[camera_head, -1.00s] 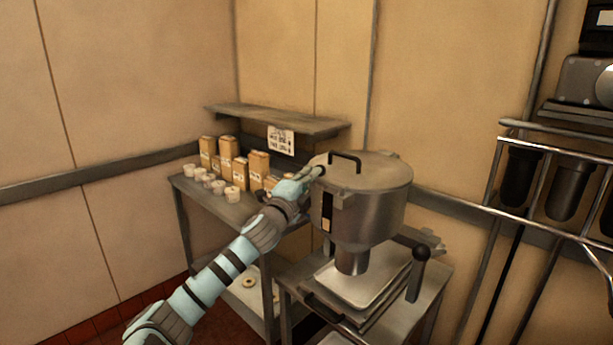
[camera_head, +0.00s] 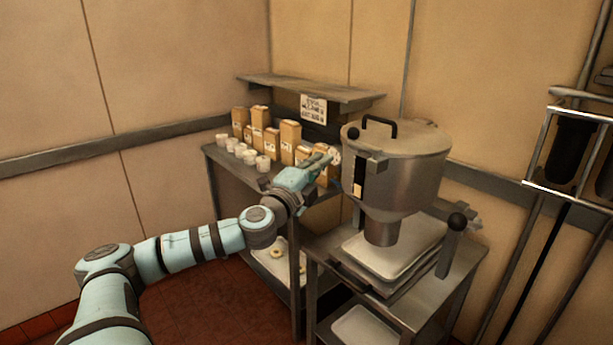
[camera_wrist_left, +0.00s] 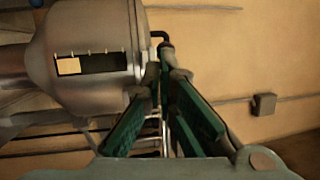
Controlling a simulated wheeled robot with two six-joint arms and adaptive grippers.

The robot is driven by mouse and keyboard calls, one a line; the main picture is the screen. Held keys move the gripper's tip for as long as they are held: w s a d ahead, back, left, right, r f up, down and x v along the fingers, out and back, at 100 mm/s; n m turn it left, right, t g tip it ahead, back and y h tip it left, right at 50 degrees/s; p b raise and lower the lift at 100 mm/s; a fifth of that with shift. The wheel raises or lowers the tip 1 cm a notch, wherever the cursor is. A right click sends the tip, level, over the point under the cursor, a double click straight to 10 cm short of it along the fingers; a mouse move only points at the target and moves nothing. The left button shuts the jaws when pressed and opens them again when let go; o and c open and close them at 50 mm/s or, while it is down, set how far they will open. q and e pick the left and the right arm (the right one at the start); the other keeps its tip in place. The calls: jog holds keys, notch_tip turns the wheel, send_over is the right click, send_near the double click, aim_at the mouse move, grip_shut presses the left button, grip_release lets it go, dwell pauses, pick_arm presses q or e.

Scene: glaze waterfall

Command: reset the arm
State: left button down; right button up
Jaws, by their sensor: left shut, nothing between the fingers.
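My left arm comes in from the lower left in the head view. Its gripper (camera_head: 326,160) is beside the left side of the metal hopper (camera_head: 398,165), in front of the small table with cartons. In the left wrist view the fingers (camera_wrist_left: 163,70) converge at their tips and hold nothing; the hopper (camera_wrist_left: 95,60) fills the upper left there. From these views I cannot tell whether the fingertips touch the hopper. My right gripper is in neither view.
A tray (camera_head: 372,262) lies below the hopper's spout on a metal stand, with a black-knobbed lever (camera_head: 450,245) on its right. Several cartons (camera_head: 291,140) and white cups (camera_head: 263,163) stand on the left table under a wall shelf (camera_head: 310,92). Floor shows at lower left.

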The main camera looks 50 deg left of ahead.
pick_arm(q)
jog(key=shift+s+d+r+p, duration=0.15)
jog(key=shift+s+p, duration=0.6)
jog(key=shift+p, duration=0.2)
jog(key=shift+s+d+r+p, duration=0.15)
jog(key=shift+s+p, duration=0.55)
jog(key=shift+p, duration=0.3)
jog(key=shift+s+d+r+p, duration=0.15)
jog(key=shift+s+p, duration=0.6)
jog(key=shift+p, duration=0.2)
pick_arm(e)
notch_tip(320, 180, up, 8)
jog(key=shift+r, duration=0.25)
